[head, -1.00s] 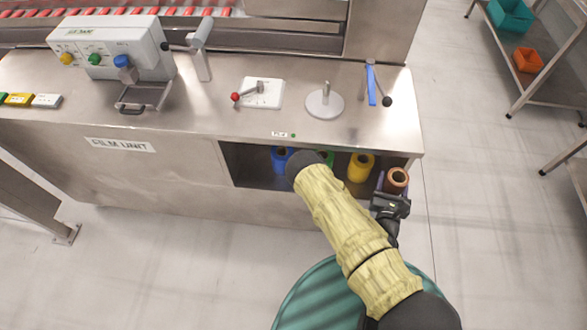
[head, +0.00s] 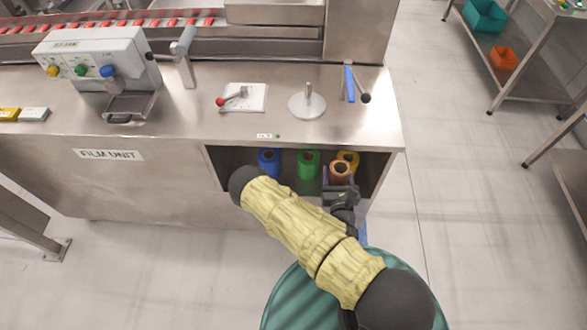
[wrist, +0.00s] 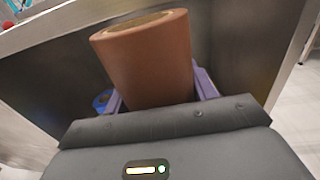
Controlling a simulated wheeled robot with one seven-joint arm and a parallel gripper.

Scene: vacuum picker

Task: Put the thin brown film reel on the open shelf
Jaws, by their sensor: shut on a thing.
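The thin brown film reel (head: 341,172) is upright between the fingers of my gripper (head: 340,178), at the right part of the open shelf (head: 228,170) under the steel counter. In the wrist view the brown reel (wrist: 150,65) stands between the two purple fingers of my gripper (wrist: 158,95), which is shut on it. I cannot tell whether the brown reel's bottom touches the shelf floor.
The counter top (head: 200,110) is just above the opening, and its side wall (head: 380,172) is close on the right. A spindle disc (head: 308,104) and a red-knobbed lever plate (head: 243,97) are on top. A metal rack (head: 520,75) stands at the far right.

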